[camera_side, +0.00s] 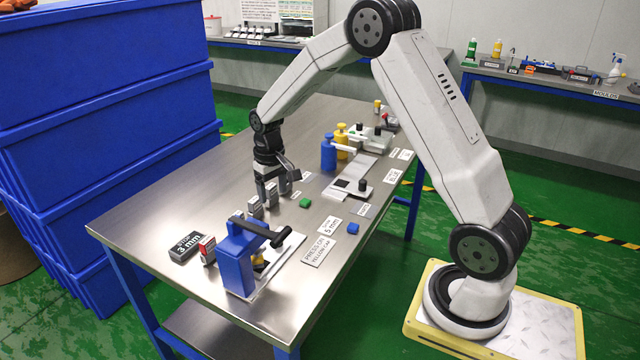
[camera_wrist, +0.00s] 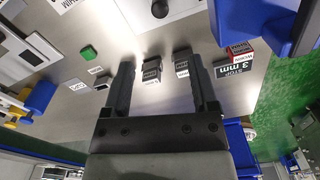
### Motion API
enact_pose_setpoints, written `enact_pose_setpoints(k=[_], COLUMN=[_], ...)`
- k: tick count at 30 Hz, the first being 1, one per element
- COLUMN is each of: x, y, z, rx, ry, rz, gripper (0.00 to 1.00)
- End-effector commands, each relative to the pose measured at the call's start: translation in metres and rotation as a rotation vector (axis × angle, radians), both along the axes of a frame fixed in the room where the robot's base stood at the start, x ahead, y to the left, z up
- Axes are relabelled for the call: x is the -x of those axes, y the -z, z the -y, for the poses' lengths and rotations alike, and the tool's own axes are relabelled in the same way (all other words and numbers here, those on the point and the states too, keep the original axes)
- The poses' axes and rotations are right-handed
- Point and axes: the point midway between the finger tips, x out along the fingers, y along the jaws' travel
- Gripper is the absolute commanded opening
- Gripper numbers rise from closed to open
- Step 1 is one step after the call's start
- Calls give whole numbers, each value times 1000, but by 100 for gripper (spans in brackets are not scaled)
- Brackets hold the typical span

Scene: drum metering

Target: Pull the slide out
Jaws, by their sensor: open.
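The slide looks to be the pale flat plate with a black square (camera_side: 342,184) and a black knob (camera_side: 362,185), lying near the table's right edge in the side view. A pale plate with a dark square (camera_wrist: 33,57), probably the same unit, shows at the upper left of the wrist view. My gripper (camera_side: 270,188) points down over the left part of the table, well to the left of the slide. In the wrist view my gripper (camera_wrist: 161,68) is open. Small labelled blocks (camera_wrist: 151,70) show between its fingers; I cannot tell whether they touch.
A blue press (camera_side: 238,258) with a black lever stands at the front. Blue and yellow bottles (camera_side: 328,154) stand behind the slide. Blue crates (camera_side: 110,150) are stacked left of the table.

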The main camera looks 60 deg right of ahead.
Motion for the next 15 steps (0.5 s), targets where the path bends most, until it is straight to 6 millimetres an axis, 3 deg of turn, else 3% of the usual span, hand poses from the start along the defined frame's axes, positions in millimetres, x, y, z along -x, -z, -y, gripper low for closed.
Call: enact_pose_setpoints(k=[3, 8, 15], x=[1, 1, 0], y=[29, 59, 73], z=[0, 0, 0], rx=[-2, -1, 0], ry=[0, 0, 0], rz=[-6, -4, 0], gripper=[75, 75, 75])
